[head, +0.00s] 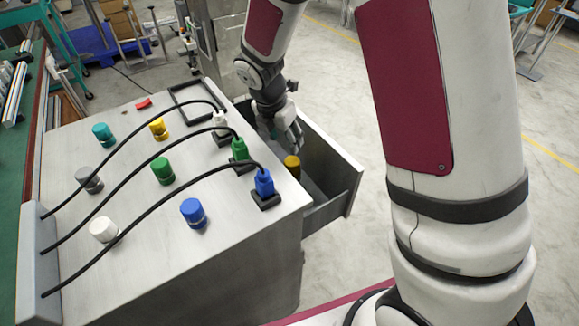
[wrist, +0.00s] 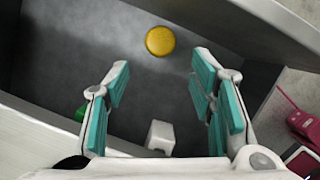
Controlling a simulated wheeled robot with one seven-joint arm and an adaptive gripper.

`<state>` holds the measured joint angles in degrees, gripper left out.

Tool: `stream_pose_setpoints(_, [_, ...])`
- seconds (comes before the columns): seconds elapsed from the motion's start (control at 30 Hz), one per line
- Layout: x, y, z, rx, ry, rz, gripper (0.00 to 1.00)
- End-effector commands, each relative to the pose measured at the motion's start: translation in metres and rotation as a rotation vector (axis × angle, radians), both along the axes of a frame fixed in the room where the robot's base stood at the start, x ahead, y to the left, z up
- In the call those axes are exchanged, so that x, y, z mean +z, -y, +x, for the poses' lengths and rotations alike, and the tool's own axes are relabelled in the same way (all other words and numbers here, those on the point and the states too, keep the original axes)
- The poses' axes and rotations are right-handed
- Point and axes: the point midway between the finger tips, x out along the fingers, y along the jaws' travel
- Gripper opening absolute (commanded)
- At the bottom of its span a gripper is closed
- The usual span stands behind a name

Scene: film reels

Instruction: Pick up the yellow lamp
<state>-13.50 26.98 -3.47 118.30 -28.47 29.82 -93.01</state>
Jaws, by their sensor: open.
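A yellow lamp (head: 292,163) with a round top stands in the open drawer; it shows as a yellow disc in the wrist view (wrist: 160,41). A second yellow lamp-like piece (head: 158,127) sits on the panel top. My gripper (head: 291,136) reaches down into the drawer beside the first lamp. In the wrist view, its teal-padded fingers (wrist: 160,82) are apart with nothing held between them. The lamp lies beyond the fingertips, roughly in line with the gap, and is not touched.
In the wrist view, a white block (wrist: 160,137) and a green piece (wrist: 80,113) are near the gripper. The panel (head: 125,178) carries several coloured knobs and black cables (head: 140,190). Open floor lies beyond the drawer.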

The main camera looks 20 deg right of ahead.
Motion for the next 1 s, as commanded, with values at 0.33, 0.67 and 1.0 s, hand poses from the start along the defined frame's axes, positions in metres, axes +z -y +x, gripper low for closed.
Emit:
stream_pose_setpoints(0.33, [-0.058,0.014,0.01,-0.003,-0.002,-0.001,0.5])
stream_pose_setpoints(0.67, [-0.083,0.02,0.014,-0.005,-0.003,0.001,0.5])
stream_pose_setpoints(1.0, [-0.12,0.03,0.022,-0.006,-0.001,0.001,0.5])
